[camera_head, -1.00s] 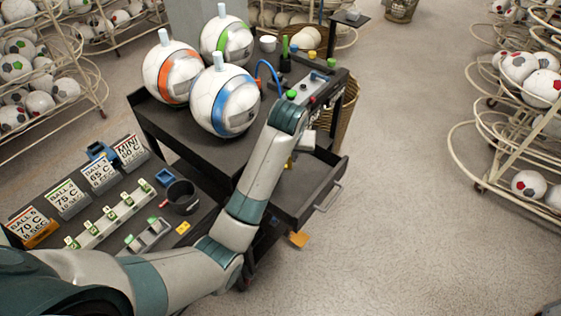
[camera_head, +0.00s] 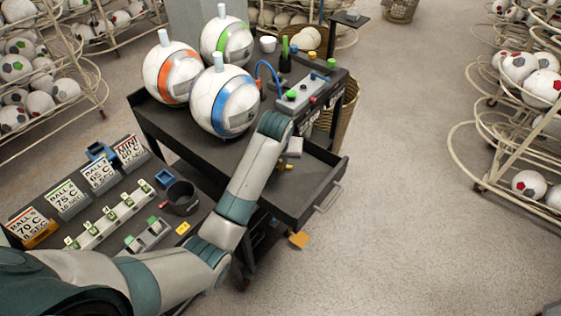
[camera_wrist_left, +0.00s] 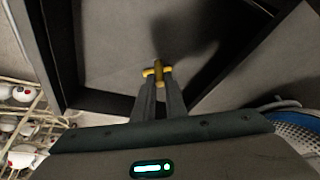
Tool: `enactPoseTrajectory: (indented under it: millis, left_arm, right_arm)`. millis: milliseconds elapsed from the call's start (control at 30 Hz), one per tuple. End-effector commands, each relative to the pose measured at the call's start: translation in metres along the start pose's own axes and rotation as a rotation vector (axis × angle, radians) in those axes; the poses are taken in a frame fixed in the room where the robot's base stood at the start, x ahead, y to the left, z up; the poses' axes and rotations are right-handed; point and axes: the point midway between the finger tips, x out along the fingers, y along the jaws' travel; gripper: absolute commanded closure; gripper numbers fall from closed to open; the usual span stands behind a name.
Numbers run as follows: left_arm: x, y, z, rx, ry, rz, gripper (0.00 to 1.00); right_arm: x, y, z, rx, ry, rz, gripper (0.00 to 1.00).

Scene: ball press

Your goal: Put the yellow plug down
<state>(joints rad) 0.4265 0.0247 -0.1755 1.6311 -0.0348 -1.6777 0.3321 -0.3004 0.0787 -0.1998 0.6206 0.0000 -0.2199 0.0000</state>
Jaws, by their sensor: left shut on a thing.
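The yellow plug (camera_wrist_left: 158,71) is a small brassy piece with a crossbar, gripped at the fingertips in the left wrist view. My left gripper (camera_wrist_left: 158,80) is shut on it over the bare grey floor of the open drawer (camera_wrist_left: 105,45). In the head view the plug (camera_head: 285,167) shows as a small yellow spot below my left wrist, within the outline of the drawer (camera_head: 305,185). I cannot tell whether it touches the drawer floor. My right gripper is not in view.
The black cart (camera_head: 185,135) carries three balls with orange, green and blue bands; the blue-banded ball (camera_head: 222,102) is nearest my arm. A grey control box (camera_head: 308,95) with coloured buttons stands behind my wrist. The drawer around the plug looks empty.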

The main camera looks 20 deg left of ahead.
Motion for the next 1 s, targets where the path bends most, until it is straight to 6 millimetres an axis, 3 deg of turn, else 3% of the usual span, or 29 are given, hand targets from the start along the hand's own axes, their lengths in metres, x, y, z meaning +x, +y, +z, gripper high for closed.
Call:
enactPoseTrajectory:
  millis: [500,533,600,1000]
  left_arm:
    - [0.0112,0.0001,0.0045,0.0,0.0,0.0,1.0]
    - [0.0111,0.0001,0.0043,-0.001,0.001,0.0,0.84]
    - [0.011,0.0001,0.0042,-0.001,0.001,0.0,0.7]
    - [0.0084,0.0002,0.0029,-0.001,0.002,0.001,0.7]
  right_arm:
    - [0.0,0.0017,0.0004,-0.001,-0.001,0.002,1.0]
    - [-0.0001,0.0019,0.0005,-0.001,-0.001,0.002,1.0]
    - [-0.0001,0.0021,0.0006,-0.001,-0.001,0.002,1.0]
    - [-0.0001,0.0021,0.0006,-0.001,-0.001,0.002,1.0]
